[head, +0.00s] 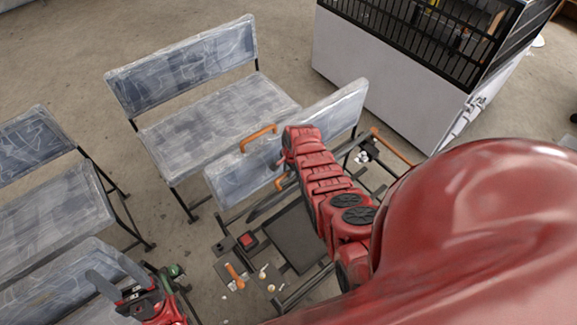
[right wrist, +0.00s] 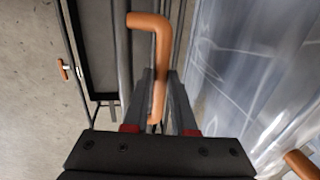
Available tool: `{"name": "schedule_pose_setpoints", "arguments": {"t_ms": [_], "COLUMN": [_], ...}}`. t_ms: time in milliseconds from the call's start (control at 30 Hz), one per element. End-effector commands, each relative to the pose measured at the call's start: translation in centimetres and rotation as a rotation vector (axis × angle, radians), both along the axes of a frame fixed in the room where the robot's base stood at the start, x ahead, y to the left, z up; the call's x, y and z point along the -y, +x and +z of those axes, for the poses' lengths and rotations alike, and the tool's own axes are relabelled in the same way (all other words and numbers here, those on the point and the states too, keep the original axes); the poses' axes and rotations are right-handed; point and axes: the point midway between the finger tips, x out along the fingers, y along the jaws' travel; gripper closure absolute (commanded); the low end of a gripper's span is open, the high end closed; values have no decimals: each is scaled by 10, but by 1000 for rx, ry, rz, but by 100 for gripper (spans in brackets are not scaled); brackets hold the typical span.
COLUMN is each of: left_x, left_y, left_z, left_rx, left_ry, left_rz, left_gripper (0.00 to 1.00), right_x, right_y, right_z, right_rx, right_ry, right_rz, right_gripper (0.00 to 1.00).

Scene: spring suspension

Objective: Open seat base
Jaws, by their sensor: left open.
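The nearest seat has a grey, plastic-wrapped panel (head: 310,135) standing tilted up, with an orange handle (head: 258,137) on its upper edge. Below it is an open dark metal frame with a black panel (head: 295,235). My right arm reaches over this seat, and its gripper is hidden behind the arm in the head view. In the right wrist view, the two fingers of my right gripper (right wrist: 162,85) lie close on either side of an orange handle (right wrist: 150,20). Whether they press on it is unclear. My left gripper (head: 118,285) is open and empty at lower left.
Other wrapped seats stand at the back (head: 215,115) and left (head: 50,215). A white cabinet with a black grille (head: 385,60) stands at upper right. An orange-handled tool (head: 236,275) and small parts lie near the frame. Bare floor shows between the seats.

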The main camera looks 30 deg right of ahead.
Motion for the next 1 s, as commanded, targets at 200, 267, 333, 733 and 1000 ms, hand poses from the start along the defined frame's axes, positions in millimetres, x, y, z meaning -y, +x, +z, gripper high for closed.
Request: {"name": "schedule_pose_setpoints", "arguments": {"t_ms": [200,267,333,733,1000], "left_x": [0,0,0,0,0], "left_y": [0,0,0,0,0], "left_z": [0,0,0,-1,-7], "left_rx": [0,0,0,0,0], "left_ry": [0,0,0,0,0], "left_rz": [0,0,0,0,0], "left_gripper": [50,50,50,50,50], "right_x": [0,0,0,2,2], "right_y": [0,0,0,1,-3], "right_z": [0,0,0,14,39], "right_rx": [0,0,0,5,8], "right_ry": [0,-1,-1,-2,-2], "right_rz": [0,0,0,0,0], "right_gripper": [48,48,48,48,48]}}
